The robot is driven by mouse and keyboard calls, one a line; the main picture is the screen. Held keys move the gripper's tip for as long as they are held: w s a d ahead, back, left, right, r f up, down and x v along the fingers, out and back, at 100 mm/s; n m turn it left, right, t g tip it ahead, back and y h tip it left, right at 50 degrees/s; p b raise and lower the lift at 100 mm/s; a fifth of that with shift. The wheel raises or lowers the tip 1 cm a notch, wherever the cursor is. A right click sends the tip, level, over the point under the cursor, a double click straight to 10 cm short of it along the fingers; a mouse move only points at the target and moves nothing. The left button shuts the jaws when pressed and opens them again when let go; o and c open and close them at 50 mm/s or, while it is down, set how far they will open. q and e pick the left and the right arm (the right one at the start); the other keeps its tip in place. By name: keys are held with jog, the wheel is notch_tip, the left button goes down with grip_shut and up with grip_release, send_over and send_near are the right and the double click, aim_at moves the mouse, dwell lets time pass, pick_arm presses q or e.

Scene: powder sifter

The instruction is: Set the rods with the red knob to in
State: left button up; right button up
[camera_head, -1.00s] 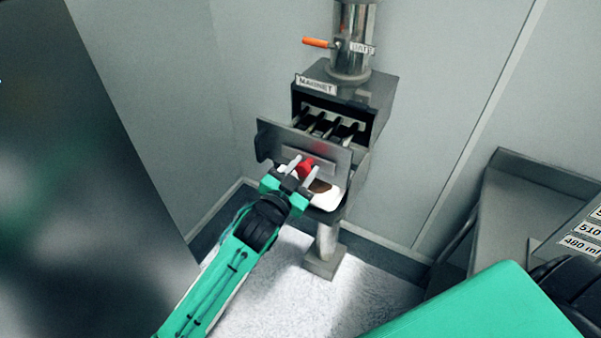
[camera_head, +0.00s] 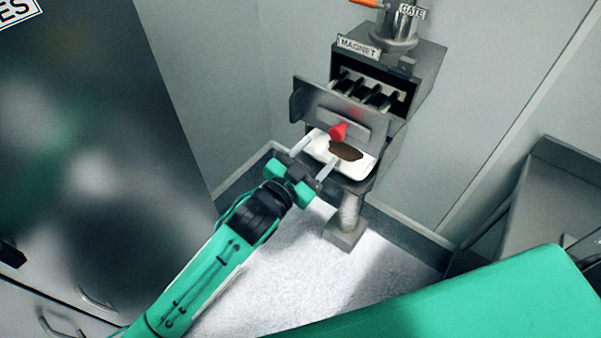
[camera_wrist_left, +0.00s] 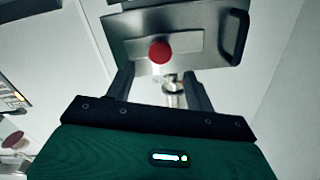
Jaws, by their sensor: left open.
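The red knob (camera_head: 338,131) sits on the grey front plate (camera_head: 316,104) of the magnet box (camera_head: 425,66). The plate stands out from the box, and several dark rods (camera_head: 372,92) show behind it in the opening. My left gripper (camera_head: 315,160) is open and empty, in front of and below the knob, apart from it. In the left wrist view the red knob (camera_wrist_left: 160,51) shows ahead, above and between the two fingers (camera_wrist_left: 160,84). The front plate (camera_wrist_left: 120,28) fills the upper middle there. My right gripper is not in view.
A white tray (camera_head: 366,170) with brown powder lies under the plate. An orange gate handle (camera_head: 362,3) is above the box. A dark cabinet (camera_head: 100,130) stands at left, a grey bench (camera_head: 565,190) at right. My green arm part crosses the lower right.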

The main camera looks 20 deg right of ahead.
pick_arm(q)
jog(key=b+v, duration=0.1)
jog(key=v, duration=0.4)
jog(key=shift+s+a, duration=0.1)
jog(key=shift+a, duration=0.05)
